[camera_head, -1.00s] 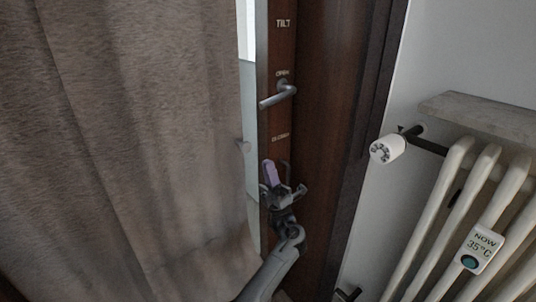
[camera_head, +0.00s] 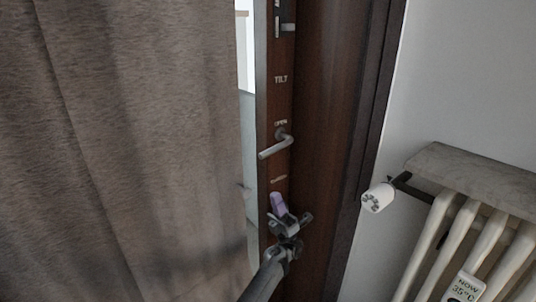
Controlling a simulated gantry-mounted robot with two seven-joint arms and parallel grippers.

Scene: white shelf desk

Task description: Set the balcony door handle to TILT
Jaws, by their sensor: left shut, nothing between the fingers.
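The balcony door handle (camera_head: 275,147) is a grey metal lever on the dark brown door frame (camera_head: 325,120). Its lever points left and slightly down, close to the OPEN label (camera_head: 281,122). The TILT label (camera_head: 281,79) is above it, and another label, too blurred to read, is below. My left gripper (camera_head: 285,212) is below the handle, apart from it, in front of the frame. It is shut with nothing in it; a purple part shows at its fingers. My right gripper is not in view.
A brown curtain (camera_head: 120,150) fills the left side. To the right are a white radiator (camera_head: 483,235) with a stone shelf (camera_head: 475,175) above, a white valve knob (camera_head: 377,198) and a temperature display (camera_head: 465,288). A metal fitting (camera_head: 287,27) sits higher on the frame.

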